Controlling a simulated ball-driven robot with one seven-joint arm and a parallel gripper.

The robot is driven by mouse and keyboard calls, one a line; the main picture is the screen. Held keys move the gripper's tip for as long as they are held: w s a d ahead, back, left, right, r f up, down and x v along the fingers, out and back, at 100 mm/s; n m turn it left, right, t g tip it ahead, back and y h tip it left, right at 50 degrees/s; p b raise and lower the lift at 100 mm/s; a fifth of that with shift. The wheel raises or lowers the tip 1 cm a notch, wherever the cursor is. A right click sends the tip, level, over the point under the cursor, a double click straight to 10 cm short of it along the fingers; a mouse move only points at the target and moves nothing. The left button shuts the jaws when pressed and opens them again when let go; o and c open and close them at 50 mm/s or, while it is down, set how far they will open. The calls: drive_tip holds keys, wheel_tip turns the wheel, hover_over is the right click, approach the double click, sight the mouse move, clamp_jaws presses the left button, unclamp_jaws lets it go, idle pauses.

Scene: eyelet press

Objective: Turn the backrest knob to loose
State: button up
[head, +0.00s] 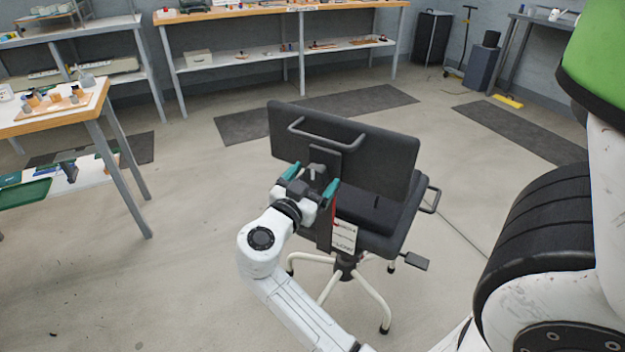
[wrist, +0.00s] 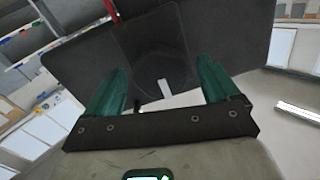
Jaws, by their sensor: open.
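A dark office chair stands on the floor in the head view, its backrest (head: 385,165) facing me with a grey bar handle (head: 325,138) across it. The grey backrest knob (head: 317,169) shows at the upright behind the backrest. My gripper (head: 311,179) is open, its two teal fingers on either side of the knob. Whether they touch it cannot be told. In the wrist view my gripper (wrist: 162,72) frames a dark round shape and a small pale bar (wrist: 165,88) in front of the backrest (wrist: 215,35). The knob's setting cannot be read.
The chair has a side lever (head: 415,261) and pale splayed legs (head: 375,300). A workbench (head: 60,115) stands left, shelving (head: 250,50) behind.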

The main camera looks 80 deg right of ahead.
drive_tip(key=c, duration=1.1)
drive_tip(key=shift+o, duration=0.2)
drive_tip(key=shift+n, duration=0.3)
drive_tip(key=n+p, duration=0.1)
drive_tip(key=n, duration=0.1)
drive_tip(key=n+p, duration=0.1)
drive_tip(key=n, duration=0.2)
drive_tip(key=shift+w+r, duration=0.1)
drive_tip(key=shift+r, duration=0.1)
drive_tip(key=n+p, duration=0.3)
drive_tip(key=n, duration=0.2)
drive_tip(key=shift+r+y+p, duration=0.1)
drive_tip(key=shift+y+p, duration=0.25)
drive_tip(key=shift+y, duration=0.05)
drive_tip(key=n+g+p, duration=0.1)
drive_tip(key=n+p, duration=0.4)
drive_tip(key=n, duration=0.1)
drive_tip(key=shift+w, duration=0.15)
drive_tip(key=n+p, duration=0.2)
drive_tip(key=n, duration=0.1)
drive_tip(key=shift+g, duration=0.3)
drive_tip(key=shift+f+n+p, duration=0.3)
drive_tip(key=shift+n+p, duration=0.85)
drive_tip(key=shift+n, duration=0.25)
